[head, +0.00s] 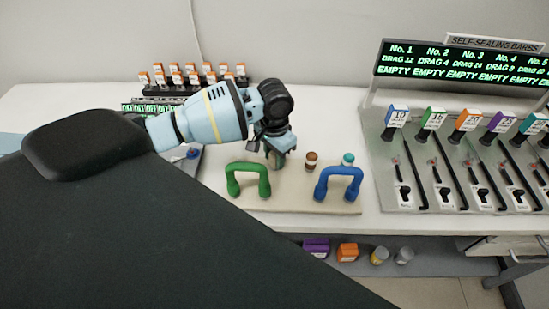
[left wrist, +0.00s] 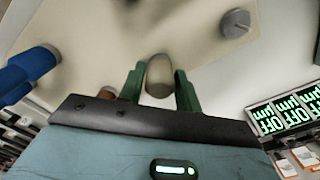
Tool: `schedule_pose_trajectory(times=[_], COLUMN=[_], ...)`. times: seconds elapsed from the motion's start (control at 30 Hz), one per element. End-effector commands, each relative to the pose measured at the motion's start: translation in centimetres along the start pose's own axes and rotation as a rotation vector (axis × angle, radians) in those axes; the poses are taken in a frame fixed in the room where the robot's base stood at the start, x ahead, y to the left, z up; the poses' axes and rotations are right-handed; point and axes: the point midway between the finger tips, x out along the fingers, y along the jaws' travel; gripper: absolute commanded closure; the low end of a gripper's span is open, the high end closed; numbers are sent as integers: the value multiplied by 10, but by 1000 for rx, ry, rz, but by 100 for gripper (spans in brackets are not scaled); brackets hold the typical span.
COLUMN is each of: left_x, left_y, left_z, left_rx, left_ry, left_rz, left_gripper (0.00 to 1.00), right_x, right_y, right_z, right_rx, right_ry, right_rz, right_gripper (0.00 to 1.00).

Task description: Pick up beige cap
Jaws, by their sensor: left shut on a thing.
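In the left wrist view the beige cap (left wrist: 159,76) sits between the two green fingers of my left gripper (left wrist: 161,84), which are shut on it. In the head view my left gripper (head: 277,150) points down over the beige board (head: 295,205), behind and between the green and blue handles. A small part of the beige cap (head: 276,161) shows under the fingers; whether it touches the board I cannot tell. My right gripper is not in view.
A green handle (head: 248,180) and a blue handle (head: 338,183) stand on the board. A brown-topped cap (head: 310,161) and a teal one (head: 348,159) are right of the gripper. A lever panel (head: 450,170) stands at the right. Orange-topped pieces (head: 192,78) stand behind.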

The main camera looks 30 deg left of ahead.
Motion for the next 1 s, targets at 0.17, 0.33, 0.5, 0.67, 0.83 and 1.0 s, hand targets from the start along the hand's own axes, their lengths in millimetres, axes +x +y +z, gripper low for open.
schedule_pose_trajectory(times=[0.17, 0.33, 0.5, 0.67, 0.83, 1.0], left_x=[0, -13, -44, -74, -94, -100], left_y=[0, 0, 0, 0, 0, 0], left_z=[0, -1, -2, -1, -1, 0], left_rx=[0, 0, 1, -1, 0, 0], left_ry=[1, 5, 7, 7, 3, 1], left_rz=[0, 0, 0, 0, 0, 1], left_gripper=[89, 89, 89, 89, 89, 89], right_x=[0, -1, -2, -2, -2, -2], right_y=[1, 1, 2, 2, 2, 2], right_z=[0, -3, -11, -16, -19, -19], right_rx=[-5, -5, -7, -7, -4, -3], right_ry=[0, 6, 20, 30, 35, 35], right_rz=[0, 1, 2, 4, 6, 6], right_gripper=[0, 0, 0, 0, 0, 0])
